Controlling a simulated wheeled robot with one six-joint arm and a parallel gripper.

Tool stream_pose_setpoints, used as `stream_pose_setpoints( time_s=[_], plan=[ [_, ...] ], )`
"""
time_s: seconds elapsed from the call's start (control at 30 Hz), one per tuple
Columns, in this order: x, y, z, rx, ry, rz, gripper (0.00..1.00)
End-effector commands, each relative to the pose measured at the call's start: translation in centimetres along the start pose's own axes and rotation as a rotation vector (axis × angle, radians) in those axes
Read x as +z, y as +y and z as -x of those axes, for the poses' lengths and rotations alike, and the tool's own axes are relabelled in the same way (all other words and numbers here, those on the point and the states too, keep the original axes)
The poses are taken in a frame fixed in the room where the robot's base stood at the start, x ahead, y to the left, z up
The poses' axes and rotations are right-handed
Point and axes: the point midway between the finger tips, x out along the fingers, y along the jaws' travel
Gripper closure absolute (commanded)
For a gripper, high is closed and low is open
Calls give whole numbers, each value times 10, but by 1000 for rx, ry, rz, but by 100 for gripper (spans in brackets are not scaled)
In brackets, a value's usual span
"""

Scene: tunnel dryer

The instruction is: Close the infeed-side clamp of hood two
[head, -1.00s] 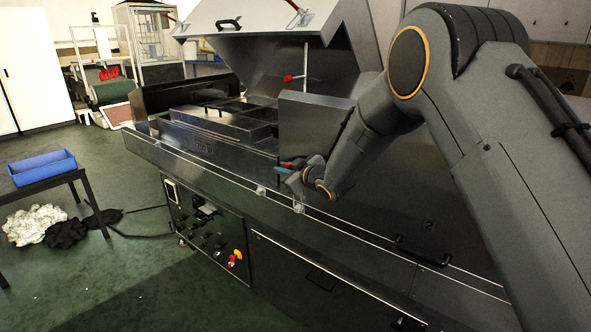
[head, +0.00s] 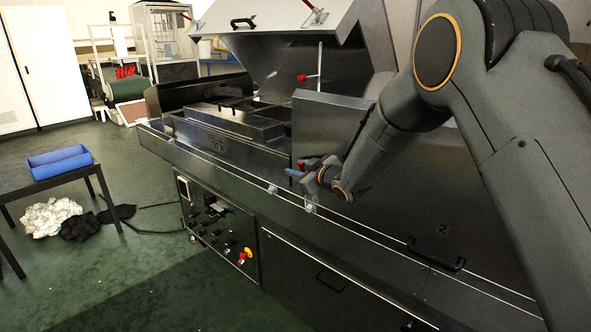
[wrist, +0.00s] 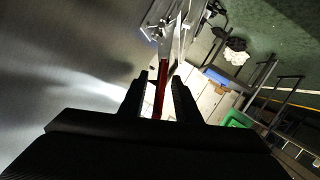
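Hood two (head: 420,185), a dark metal cover marked "2", is down on the dryer at the right of the head view. The red clamp handle (head: 301,166) shows small at its left, infeed-side end, beside my gripper (head: 305,175). In the wrist view the red handle (wrist: 160,92) stands upright between the two dark fingers of my gripper (wrist: 160,76). A narrow gap shows on each side of it, so the fingers look open around it. The clamp's bright metal bracket (wrist: 160,25) lies beyond the fingertips. The catch is too small to read.
Another hood (head: 290,25) stands raised behind, with a red-handled lever (head: 307,77) below it. A control panel (head: 215,225) is on the dryer's front. A table with a blue bin (head: 60,162) stands left, with open green floor between.

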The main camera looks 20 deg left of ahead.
Motion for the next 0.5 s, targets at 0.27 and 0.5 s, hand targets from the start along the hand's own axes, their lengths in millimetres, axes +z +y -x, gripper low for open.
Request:
stream_pose_setpoints(
  time_s=[0.27,0.5],
  plan=[
    [0,1,44,2,2,1,70],
    [0,0,63,0,1,0,70]
  ],
)
